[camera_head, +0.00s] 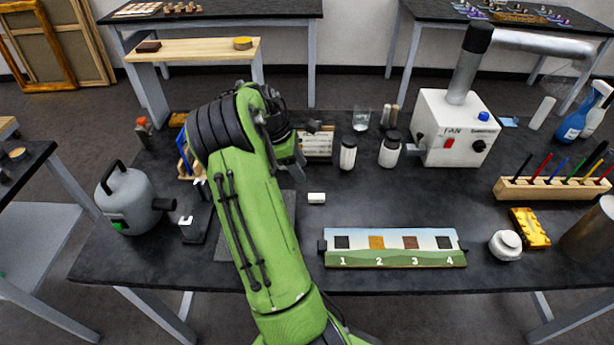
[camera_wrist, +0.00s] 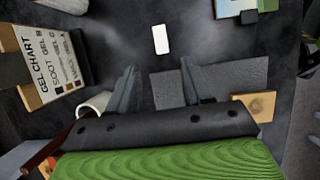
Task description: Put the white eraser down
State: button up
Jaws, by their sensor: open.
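The white eraser (camera_head: 316,198) lies on the dark table top, right of my green arm in the head view. In the wrist view the white eraser (camera_wrist: 160,39) lies flat on the table, beyond my fingertips and apart from them. My gripper (camera_wrist: 158,80) is open, with its two grey fingers spread and nothing between them. In the head view my gripper (camera_head: 294,165) is partly hidden by my arm, above and behind the eraser.
A panel numbered 1 to 4 (camera_head: 394,258) stands in front. White jars (camera_head: 348,154), a fan box (camera_head: 452,130) and a pen rack (camera_head: 555,189) are to the right. A gel chart (camera_wrist: 44,67) and a grey mat (camera_wrist: 238,83) flank my gripper. Table around the eraser is clear.

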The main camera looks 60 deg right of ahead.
jog(key=w+a+r+m+t, duration=0.1)
jog(key=w+a+r+t, duration=0.15)
jog(key=a+r, duration=0.55)
jog(key=w+a+r+m+t, duration=0.2)
jog(key=a+r+t, duration=0.15)
jog(key=a, duration=0.85)
jog(key=s+a+r+m+t+y, duration=0.1)
jog(key=s+a, duration=0.5)
jog(key=a, duration=0.3)
jog(key=s+a+r+m+t+y, duration=0.1)
jog(key=s+a, duration=0.4)
jog(key=a, duration=0.5)
jog(key=shift+s+r+t, duration=0.4)
jog(key=shift+r+t, duration=0.05)
jog(key=shift+t, duration=0.35)
